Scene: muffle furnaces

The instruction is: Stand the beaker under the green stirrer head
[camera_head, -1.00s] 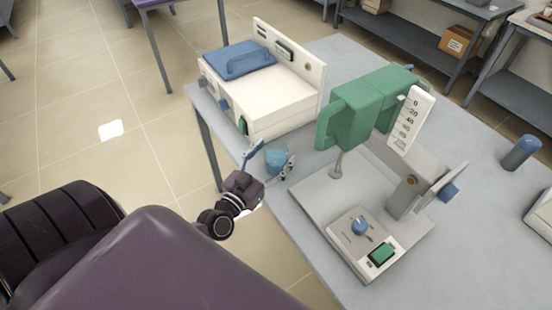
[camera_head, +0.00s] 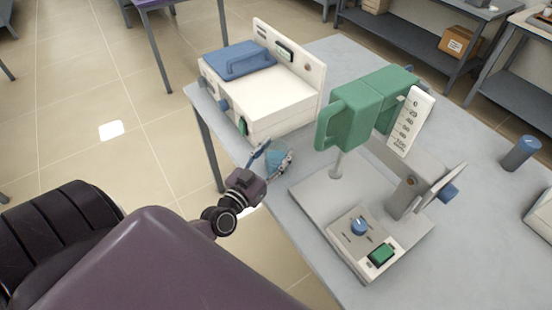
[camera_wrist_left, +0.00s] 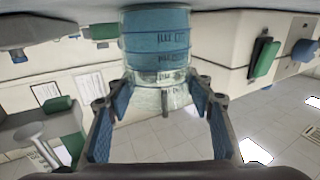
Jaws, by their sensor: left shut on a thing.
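The beaker (camera_head: 277,156) is clear with blue contents and stands near the table's left edge in the head view. It also shows in the left wrist view (camera_wrist_left: 157,45), where the picture is upside down. My left gripper (camera_head: 271,153) has its fingers on either side of the beaker and is shut on it; the fingers show in the left wrist view (camera_wrist_left: 158,100). The green stirrer head (camera_head: 350,112) is to the right of the beaker, on a stand with a pale base plate (camera_head: 312,195). My right gripper is not in view.
A white box-shaped device (camera_head: 268,100) with a blue lid stands behind the beaker. The stirrer's control panel (camera_head: 362,243) is at the front of its base. A blue-capped bottle (camera_head: 521,152) stands at the right. Grey table surface is free between beaker and base.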

